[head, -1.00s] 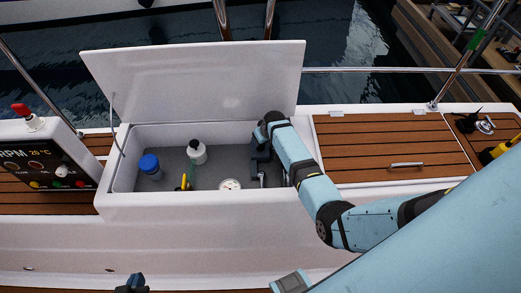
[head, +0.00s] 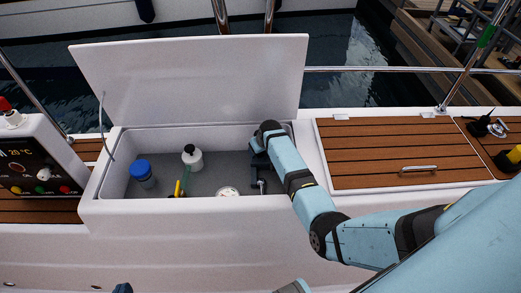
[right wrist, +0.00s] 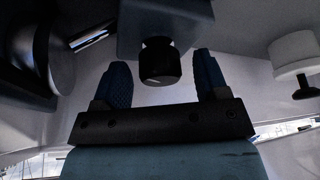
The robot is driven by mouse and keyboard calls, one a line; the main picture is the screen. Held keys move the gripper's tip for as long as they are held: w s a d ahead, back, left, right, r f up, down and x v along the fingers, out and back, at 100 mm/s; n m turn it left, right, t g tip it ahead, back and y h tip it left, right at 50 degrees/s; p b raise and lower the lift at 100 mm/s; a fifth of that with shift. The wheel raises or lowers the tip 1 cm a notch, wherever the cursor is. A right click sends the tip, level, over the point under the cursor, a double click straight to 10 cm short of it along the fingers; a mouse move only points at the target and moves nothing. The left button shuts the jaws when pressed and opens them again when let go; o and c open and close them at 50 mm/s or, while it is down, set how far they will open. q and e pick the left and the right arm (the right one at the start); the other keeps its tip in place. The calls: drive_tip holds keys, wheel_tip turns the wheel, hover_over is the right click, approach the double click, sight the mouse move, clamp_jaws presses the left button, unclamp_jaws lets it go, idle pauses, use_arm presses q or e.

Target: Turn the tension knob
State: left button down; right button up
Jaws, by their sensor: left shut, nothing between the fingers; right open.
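The tension knob (right wrist: 159,62) is a short black cylinder under a grey-blue block in the right wrist view. My right gripper (right wrist: 163,80) is open, with one blue finger on each side of the knob. Gaps show between the knob and both fingers. In the head view my right arm reaches into the open white locker (head: 190,208), and it hides the knob; dark parts of the right gripper (head: 260,168) show at the locker's right end. Only the blue tip of my left gripper (head: 122,288) shows at the bottom edge, shut and empty.
In the locker stand a blue-capped jar (head: 142,172), a white bottle (head: 193,158), a yellow-handled tool (head: 178,188) and a round gauge (head: 228,191). The raised lid (head: 190,85) stands behind. A control panel (head: 45,165) is at left, a closed wooden hatch (head: 400,150) at right.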

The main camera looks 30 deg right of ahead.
drive_tip(key=c, duration=0.9)
use_arm(q)
drive_tip(key=shift+f, duration=0.2)
drive_tip(key=shift+a+r+p, duration=0.1)
drive_tip(key=shift+r+p, duration=0.1)
drive_tip(key=shift+p, duration=0.25)
use_arm(e)
drive_tip(key=shift+r+m, duration=0.15)
drive_tip(key=shift+m, duration=0.15)
